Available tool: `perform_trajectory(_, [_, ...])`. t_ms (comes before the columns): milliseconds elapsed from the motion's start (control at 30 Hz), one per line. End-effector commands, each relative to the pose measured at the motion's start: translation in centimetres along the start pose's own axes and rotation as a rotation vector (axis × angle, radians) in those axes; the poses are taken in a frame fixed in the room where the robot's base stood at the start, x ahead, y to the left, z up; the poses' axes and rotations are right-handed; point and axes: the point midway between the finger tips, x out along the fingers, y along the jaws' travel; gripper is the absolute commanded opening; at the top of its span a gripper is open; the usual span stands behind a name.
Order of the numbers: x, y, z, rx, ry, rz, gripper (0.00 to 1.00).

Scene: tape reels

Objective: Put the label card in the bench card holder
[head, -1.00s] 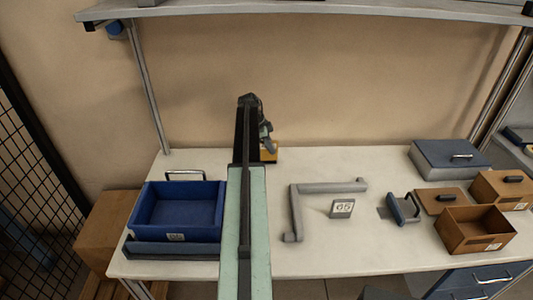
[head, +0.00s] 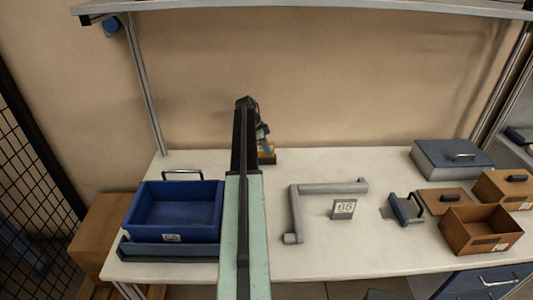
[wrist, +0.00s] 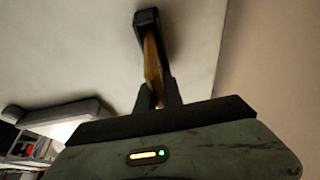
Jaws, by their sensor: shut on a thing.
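My gripper (head: 266,149) is at the back of the bench, close to the wall, and mostly hidden behind my own arm in the head view. In the wrist view its dark fingers (wrist: 160,95) are shut on a thin yellow-brown piece, which looks like the label card (wrist: 152,62) seen nearly edge-on. A yellow patch of it shows low at the gripper in the head view (head: 267,158). A black block (wrist: 147,18) is at the card's far end; it may be the card holder, and I cannot tell whether the card is inside it.
The white bench (head: 330,255) carries a blue bin (head: 175,210) at left, a grey angled bar (head: 296,215), a small stand marked 65 (head: 344,208), a handled tool (head: 405,208), an open brown box (head: 480,232) and a blue case (head: 450,160). The bench's front middle is clear.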

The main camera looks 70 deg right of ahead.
Motion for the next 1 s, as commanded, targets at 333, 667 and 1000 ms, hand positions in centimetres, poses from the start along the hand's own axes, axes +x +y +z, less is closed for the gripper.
perform_trajectory(333, [0.2, 0.0, 0.2, -0.001, 0.0, 0.0, 0.33])
perform_trajectory(667, [-1.3, 0.0, -0.1, -0.002, 0.0, -0.001, 0.33])
perform_trajectory(1000, [-8.8, 0.0, -0.3, -0.003, 0.0, -0.001, 0.33])
